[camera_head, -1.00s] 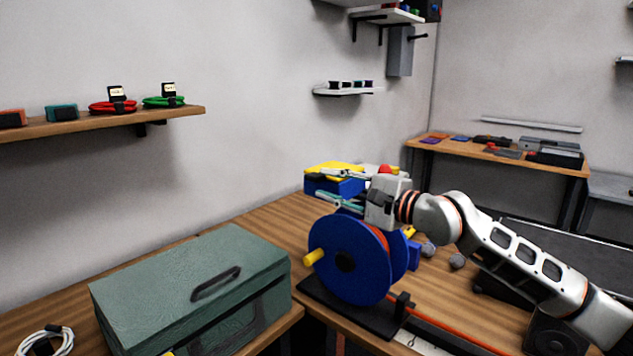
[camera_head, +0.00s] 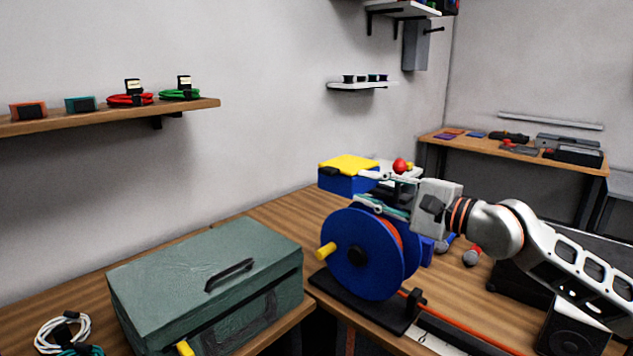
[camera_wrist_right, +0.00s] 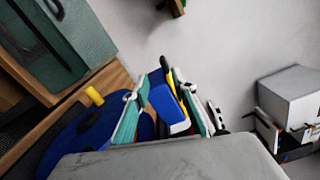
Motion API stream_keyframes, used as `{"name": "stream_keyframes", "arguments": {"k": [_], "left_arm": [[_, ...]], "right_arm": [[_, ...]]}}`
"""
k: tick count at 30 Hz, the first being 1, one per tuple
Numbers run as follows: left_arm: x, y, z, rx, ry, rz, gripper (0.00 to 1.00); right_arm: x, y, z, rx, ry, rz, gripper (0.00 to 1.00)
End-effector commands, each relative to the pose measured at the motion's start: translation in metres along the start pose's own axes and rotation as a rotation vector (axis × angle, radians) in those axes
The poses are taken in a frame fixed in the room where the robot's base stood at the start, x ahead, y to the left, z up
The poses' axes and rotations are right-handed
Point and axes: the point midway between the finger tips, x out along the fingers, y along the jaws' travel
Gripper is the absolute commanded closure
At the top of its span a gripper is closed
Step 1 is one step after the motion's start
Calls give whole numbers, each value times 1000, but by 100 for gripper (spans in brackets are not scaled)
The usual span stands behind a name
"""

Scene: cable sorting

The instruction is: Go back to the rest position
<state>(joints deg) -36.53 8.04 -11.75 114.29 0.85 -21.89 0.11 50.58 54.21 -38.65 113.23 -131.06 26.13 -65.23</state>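My right gripper (camera_head: 361,188) is in the head view, above and behind the blue cable reel (camera_head: 352,258), with its fingers pointing left. Its two fingers are spread apart, with nothing held between them. In the right wrist view the teal-padded fingers (camera_wrist_right: 158,88) are also apart. The blue box with a yellow top (camera_head: 345,180) shows behind them; whether it touches them I cannot tell. My left gripper is not in view.
A green case (camera_head: 205,260) stands left of the reel. White cable (camera_head: 55,332) lies at the lower left. A wall shelf (camera_head: 190,106) holds red and green cable coils. Red and grey knobs (camera_head: 472,256) are near my right arm. Table between case and wall is clear.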

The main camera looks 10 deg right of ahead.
Motion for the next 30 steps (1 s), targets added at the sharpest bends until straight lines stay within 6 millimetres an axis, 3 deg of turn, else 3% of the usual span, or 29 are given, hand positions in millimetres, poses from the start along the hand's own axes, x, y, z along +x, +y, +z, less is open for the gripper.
{"name": "stream_keyframes", "arguments": {"k": [5,9,14,20,23,28,29,30], "left_arm": [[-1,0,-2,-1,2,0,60],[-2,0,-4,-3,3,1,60],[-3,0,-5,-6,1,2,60],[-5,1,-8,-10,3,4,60],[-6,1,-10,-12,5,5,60],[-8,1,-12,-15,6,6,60],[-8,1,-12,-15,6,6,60],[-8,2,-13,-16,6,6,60]], "right_arm": [[7,47,24,307,-86,27,74],[7,97,52,785,-177,43,74],[-2,145,66,1375,-232,24,74],[-26,211,54,2117,-221,-79,74],[-44,253,42,2481,-185,-180,74],[-90,342,24,3072,-83,-460,74],[-100,360,22,-3027,57,505,74],[-114,384,21,-2879,25,547,74]]}}
